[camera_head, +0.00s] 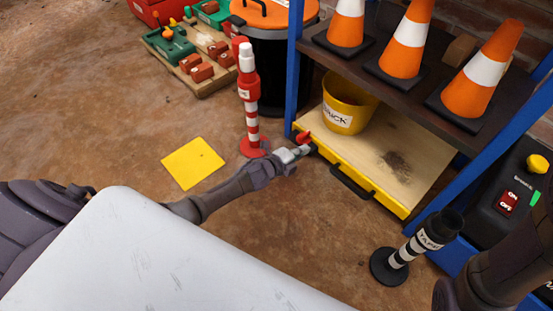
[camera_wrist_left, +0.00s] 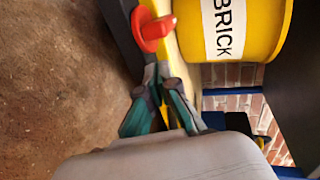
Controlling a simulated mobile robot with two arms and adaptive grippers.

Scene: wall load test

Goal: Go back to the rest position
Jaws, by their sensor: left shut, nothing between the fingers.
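My left gripper (camera_head: 297,152) is at the left front corner of a low shelf with a yellow front edge (camera_head: 368,180). Its fingers (camera_wrist_left: 160,75) come together at the tips with nothing between them. A red knob-like part (camera_head: 302,137) is right by the fingertips; it also shows just beyond them in the left wrist view (camera_wrist_left: 152,30). I cannot tell whether they touch. A yellow bucket marked BRICK (camera_head: 345,105) stands on the shelf behind. My right arm shows at the lower right, but its gripper is out of view.
A red-and-white post (camera_head: 249,95) stands left of the shelf, with a yellow square (camera_head: 193,163) on the floor nearby. A black TAPE post (camera_head: 420,243) stands in front at right. Several orange cones, one here (camera_head: 407,45), sit on the upper shelf. Floor at left is open.

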